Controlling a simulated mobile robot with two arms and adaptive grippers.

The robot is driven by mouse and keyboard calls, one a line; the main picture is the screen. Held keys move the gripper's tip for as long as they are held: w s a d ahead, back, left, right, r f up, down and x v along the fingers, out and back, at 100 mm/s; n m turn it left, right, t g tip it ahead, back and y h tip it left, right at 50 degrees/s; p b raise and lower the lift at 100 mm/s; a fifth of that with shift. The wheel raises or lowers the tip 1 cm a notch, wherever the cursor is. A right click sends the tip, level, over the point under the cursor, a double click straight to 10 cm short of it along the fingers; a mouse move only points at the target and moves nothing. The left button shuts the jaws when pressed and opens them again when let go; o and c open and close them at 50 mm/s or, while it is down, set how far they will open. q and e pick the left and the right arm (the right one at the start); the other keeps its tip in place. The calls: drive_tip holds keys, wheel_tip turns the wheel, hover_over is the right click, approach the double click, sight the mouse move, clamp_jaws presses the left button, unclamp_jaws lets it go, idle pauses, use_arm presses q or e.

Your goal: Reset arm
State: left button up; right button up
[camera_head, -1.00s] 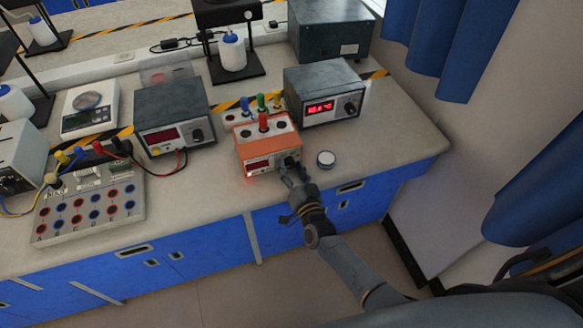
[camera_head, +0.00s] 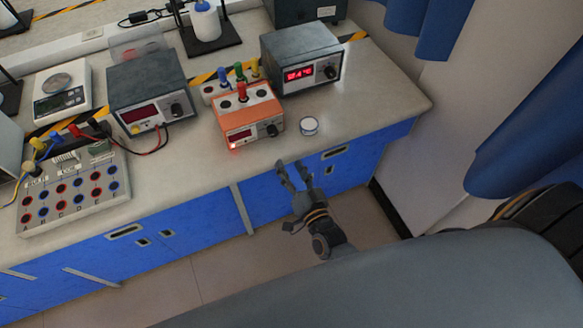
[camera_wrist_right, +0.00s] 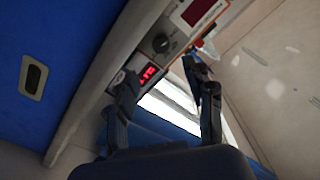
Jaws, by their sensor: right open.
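My right gripper (camera_head: 292,176) is open and empty in the head view. It is in front of the bench's front edge, below the orange instrument box (camera_head: 248,115). In the right wrist view its two fingers (camera_wrist_right: 165,85) stand apart with nothing between them. The orange box has a lit red display and a dark knob, and it sits on the bench, apart from the gripper. My left gripper is not in view.
Blue drawers (camera_head: 130,245) face the floor.

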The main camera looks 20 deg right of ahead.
idle(0.4)
drive_tip(key=s+f+n+g, duration=0.25)
drive_tip(key=s+f, duration=0.25)
drive_tip(key=f, duration=0.4)
drive_tip(key=s+f+n+g+y, duration=0.1)
drive_tip(key=s+f+g, duration=0.35)
drive_tip(key=f, duration=0.45)
drive_tip(key=s+f+n+g, duration=0.2)
drive_tip(key=s+f, duration=0.4)
drive_tip(key=f, duration=0.2)
drive_tip(key=s+d+f+n+g, duration=0.1)
drive_tip(key=s+d+f+g, duration=0.1)
drive_tip(key=s+f, duration=0.2)
drive_tip(key=s+d+f+n+g+h, duration=0.1)
drive_tip(key=s+d+f+g, duration=0.1)
drive_tip(key=s, duration=0.9)
drive_tip(key=s+d+f+n+g, duration=0.1)
drive_tip(key=s+f+g, duration=0.3)
drive_tip(key=s, duration=0.4)
drive_tip(key=shift+s+d+f+h, duration=0.3)
drive_tip(key=shift+d+f, duration=0.35)
drive_tip(key=shift+f, duration=0.15)
